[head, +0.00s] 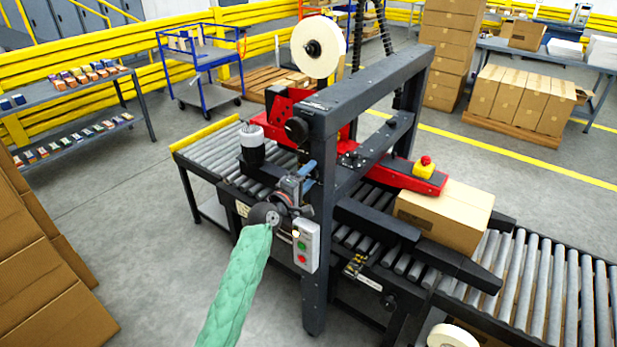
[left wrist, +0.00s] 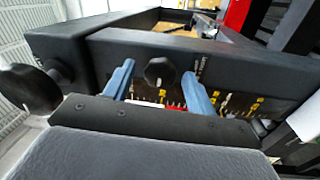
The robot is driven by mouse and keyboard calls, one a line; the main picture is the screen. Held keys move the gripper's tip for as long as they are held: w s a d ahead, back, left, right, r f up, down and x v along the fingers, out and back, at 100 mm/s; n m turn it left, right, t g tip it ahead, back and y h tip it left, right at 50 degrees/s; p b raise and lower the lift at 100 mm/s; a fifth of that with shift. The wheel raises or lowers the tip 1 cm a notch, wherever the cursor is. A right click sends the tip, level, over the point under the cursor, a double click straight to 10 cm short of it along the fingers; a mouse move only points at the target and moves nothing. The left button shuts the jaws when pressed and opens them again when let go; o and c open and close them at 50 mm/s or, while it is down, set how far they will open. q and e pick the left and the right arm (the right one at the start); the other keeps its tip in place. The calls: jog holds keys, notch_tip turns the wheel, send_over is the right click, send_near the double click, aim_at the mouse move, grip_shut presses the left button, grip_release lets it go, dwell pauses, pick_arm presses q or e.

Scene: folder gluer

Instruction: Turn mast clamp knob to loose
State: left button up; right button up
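My left gripper (left wrist: 160,90) has two blue fingers, spread apart. A black lobed knob (left wrist: 159,71) shows between them in the left wrist view, on a dark plate with a scale of yellow marks; a gap shows on each side of it. Whether the fingertips reach past it I cannot tell. In the head view my left gripper (head: 308,175) is at the near post of the machine's mast (head: 322,205), with the green-sleeved arm below. There the knob between the fingers cannot be made out. My right gripper is in neither view.
A larger black round knob (left wrist: 30,91) stands left of the fingers in the left wrist view. A button box (head: 306,246) hangs just right of my left wrist. A carton (head: 444,215) lies on the conveyor to the right. Open floor (head: 130,210) is at left.

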pick_arm(q)
jog(key=shift+s+f, duration=0.1)
jog(key=shift+s, duration=0.05)
jog(key=b+v, duration=0.3)
jog(key=v, duration=0.4)
jog(key=shift+a, duration=0.2)
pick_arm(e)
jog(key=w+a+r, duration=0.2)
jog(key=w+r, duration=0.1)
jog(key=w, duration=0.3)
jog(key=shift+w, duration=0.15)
pick_arm(q)
jog(key=shift+s, duration=0.15)
